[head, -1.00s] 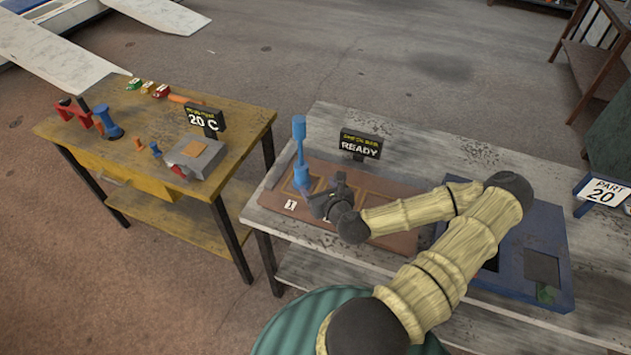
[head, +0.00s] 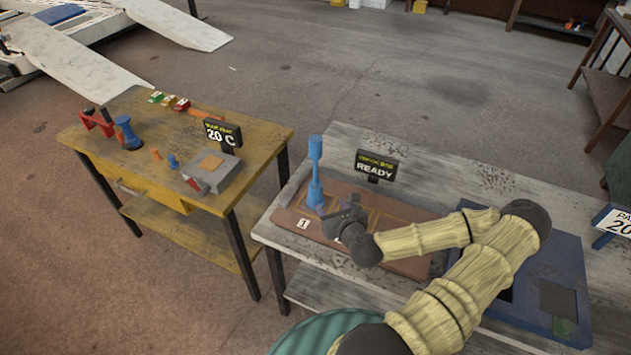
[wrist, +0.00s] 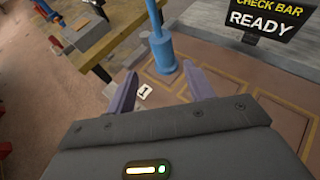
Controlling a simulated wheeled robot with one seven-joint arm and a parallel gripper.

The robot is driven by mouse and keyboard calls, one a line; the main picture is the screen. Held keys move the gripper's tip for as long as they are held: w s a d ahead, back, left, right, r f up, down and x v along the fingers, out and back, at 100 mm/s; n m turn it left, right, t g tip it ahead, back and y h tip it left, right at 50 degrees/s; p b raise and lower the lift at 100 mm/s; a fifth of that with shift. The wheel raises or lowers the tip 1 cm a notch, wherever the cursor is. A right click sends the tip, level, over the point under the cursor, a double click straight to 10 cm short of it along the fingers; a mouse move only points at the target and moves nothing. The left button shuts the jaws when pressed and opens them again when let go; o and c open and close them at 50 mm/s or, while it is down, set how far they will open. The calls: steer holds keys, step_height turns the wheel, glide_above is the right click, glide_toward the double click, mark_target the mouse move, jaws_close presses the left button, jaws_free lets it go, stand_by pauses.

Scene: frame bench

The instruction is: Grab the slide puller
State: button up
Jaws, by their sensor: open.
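A blue upright tool, which looks like the slide puller (head: 315,172), stands at the left end of the brown board (head: 400,262) by the label 1. It has a thick head on a thin shaft and a wider lower part. My gripper (head: 337,214) is open and empty just to the right of its lower part in the head view. In the wrist view, the puller (wrist: 161,52) rises just beyond the gap between the two fingers of my gripper (wrist: 162,86). Its top is cut off there. The fingers do not appear to touch it.
A black READY sign (head: 376,166) stands behind the board. A blue tray (head: 572,255) lies to the right on the grey bench (head: 470,165). A yellow table (head: 90,137) with several small tools and a 20 C sign (head: 222,134) stands to the left, across a gap.

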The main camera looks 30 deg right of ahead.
steer(key=shift+a+n, duration=0.35)
steer(key=shift+n, duration=0.05)
steer(key=shift+c, duration=1.3)
steer(key=s+a+f+n+g+y, duration=0.15)
steer(key=a+n+g, duration=0.35)
steer(key=n, duration=0.5)
steer(key=s+a+f+n+g+y, duration=0.1)
steer(key=s+a+n+g+y, duration=0.2)
steer(key=a+n, duration=0.5)
steer(key=s+a+r+n+g+h, duration=0.1)
steer(key=s+r+n, duration=0.2)
steer(key=r+n, duration=0.5)
steer(key=s+a+r+n+g+h, duration=0.1)
steer(key=s+r+n, duration=0.3)
steer(key=r+n, duration=0.5)
steer(key=shift+s+a+r+n+g+h, duration=0.2)
steer(key=shift+n+g+h, duration=0.25)
steer(key=shift+n, duration=0.35)
